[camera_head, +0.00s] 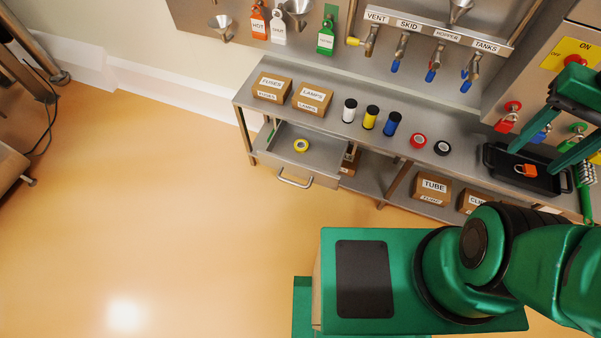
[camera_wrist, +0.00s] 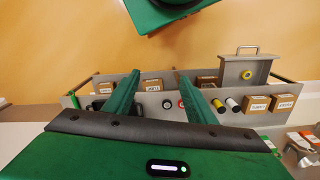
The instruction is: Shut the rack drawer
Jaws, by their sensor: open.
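The rack drawer (camera_head: 318,163) is pulled out from the left end of the metal rack. A yellow tape roll (camera_head: 300,145) lies in it, and its bar handle (camera_head: 295,181) faces the open floor. The drawer also shows in the wrist view (camera_wrist: 236,81), at the upper right, with its handle (camera_wrist: 247,48). My gripper (camera_head: 532,162) is at the right of the head view, over the black tray end of the rack, well away from the drawer. Its two green fingers are apart with nothing between them in the wrist view (camera_wrist: 158,76).
The bench top (camera_head: 320,126) holds boxes, several spools and two tape rolls. A black tray (camera_head: 493,158) with an orange padlock (camera_head: 525,171) stands at its right end. Valves (camera_head: 434,66) hang above. The floor (camera_head: 170,220) before the drawer is clear.

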